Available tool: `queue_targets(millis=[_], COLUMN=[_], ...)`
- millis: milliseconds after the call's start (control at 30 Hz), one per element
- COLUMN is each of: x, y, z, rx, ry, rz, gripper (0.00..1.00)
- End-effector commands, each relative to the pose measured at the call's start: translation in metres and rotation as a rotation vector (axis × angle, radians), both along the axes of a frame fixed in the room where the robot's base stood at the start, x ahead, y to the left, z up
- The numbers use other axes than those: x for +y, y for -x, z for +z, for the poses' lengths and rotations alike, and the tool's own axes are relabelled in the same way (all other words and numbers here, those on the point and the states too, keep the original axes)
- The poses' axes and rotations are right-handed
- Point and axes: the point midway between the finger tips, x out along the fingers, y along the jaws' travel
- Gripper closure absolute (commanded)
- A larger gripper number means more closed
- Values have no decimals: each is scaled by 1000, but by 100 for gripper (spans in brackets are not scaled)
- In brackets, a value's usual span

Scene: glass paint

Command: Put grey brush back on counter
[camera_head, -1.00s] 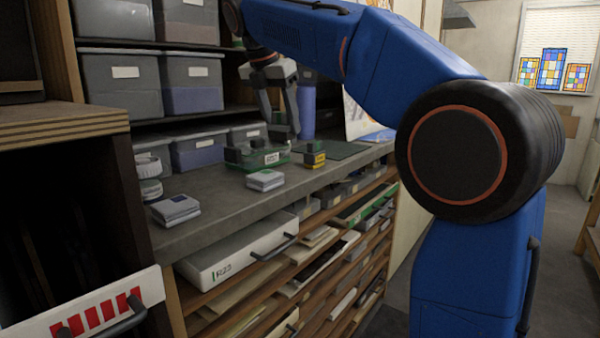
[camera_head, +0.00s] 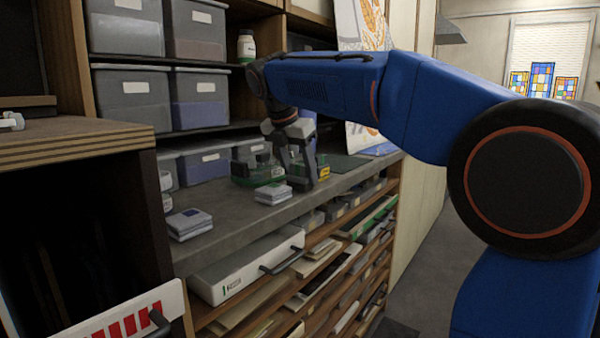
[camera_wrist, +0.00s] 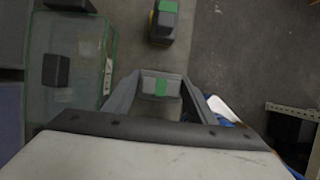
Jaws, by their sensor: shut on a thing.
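My gripper (camera_head: 299,182) is low over the grey counter (camera_head: 235,222), in front of the clear green-edged case. In the wrist view, my gripper (camera_wrist: 161,88) is shut on a grey block with a green stripe, which I take to be the grey brush (camera_wrist: 148,85). Only its top shows between the fingers. I cannot tell whether it touches the counter. A second brush-like block, black with green and yellow (camera_wrist: 163,22), stands apart from it, farther up in the wrist view.
The clear green case (camera_wrist: 80,100) is left of my gripper. A stack of small boxes (camera_head: 272,194) and another stack (camera_head: 188,223) lie on the counter. Grey bins (camera_head: 133,98) fill shelves behind. A white drawer (camera_head: 245,265) sticks out below the counter edge.

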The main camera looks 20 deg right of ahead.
Motion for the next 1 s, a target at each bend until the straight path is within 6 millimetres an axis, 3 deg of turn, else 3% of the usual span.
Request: queue_targets(millis=[100, 133, 200, 633, 1000], x=[0, 0, 0, 2, 23], y=[0, 0, 0, 1, 15], z=[-1, -1, -1, 6, 66], rx=[0, 0, 0, 0, -2], ry=[0, 0, 0, 0, -2], rz=[0, 0, 0, 1, 1], gripper=[73, 47, 30, 30, 30])
